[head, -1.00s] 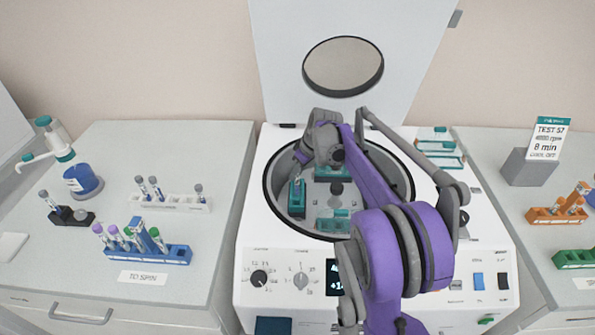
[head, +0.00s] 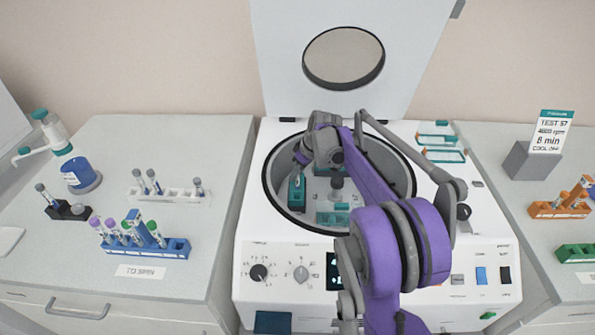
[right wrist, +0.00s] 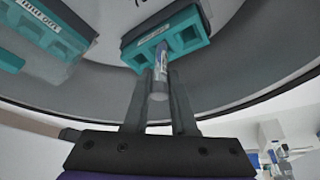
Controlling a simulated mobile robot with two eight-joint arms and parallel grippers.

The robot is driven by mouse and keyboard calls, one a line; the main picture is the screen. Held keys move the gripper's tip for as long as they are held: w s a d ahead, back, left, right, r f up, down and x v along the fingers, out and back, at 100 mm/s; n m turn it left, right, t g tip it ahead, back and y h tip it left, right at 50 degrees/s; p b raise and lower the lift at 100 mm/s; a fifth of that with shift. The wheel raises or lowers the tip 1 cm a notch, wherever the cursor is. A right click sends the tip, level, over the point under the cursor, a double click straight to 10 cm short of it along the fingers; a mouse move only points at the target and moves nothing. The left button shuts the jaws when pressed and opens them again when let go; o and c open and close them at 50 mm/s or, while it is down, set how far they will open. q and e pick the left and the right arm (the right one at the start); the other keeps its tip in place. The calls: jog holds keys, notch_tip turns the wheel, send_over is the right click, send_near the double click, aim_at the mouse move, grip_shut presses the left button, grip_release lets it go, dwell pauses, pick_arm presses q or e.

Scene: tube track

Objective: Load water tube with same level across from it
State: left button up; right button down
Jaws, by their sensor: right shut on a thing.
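The open centrifuge (head: 249,222) holds a rotor with teal buckets: one at left (head: 297,193), one at front (head: 333,217) and one at the back, partly hidden by my arm. My right gripper (head: 301,160) is over the left bucket. In the right wrist view, its fingers (right wrist: 159,100) are shut on a capped tube (right wrist: 159,72) with a blue-and-white label. The tube's far end meets a slot of a teal bucket (right wrist: 187,38); I cannot tell how deep it sits. A white rack (head: 172,196) on the left bench holds 3 tubes. My left gripper is out of view.
A blue rack (head: 170,248) with several tubes stands behind the "TO SPIN" label (head: 140,272). The raised lid (head: 400,30) is behind the bowl. A small dark rack (head: 72,211), orange rack (head: 553,210) and test sign (head: 551,132) flank the centrifuge.

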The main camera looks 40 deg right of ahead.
jog(key=shift+f, duration=0.15)
jog(key=c, duration=0.7)
grip_release()
jog(key=shift+o, duration=0.2)
jog(key=a+v, duration=0.1)
jog(key=v, duration=0.9)
jog(key=shift+d+r+p, duration=0.35)
jog(key=shift+d+r, duration=0.05)
jog(key=shift+d, duration=0.05)
jog(key=shift+s, duration=0.15)
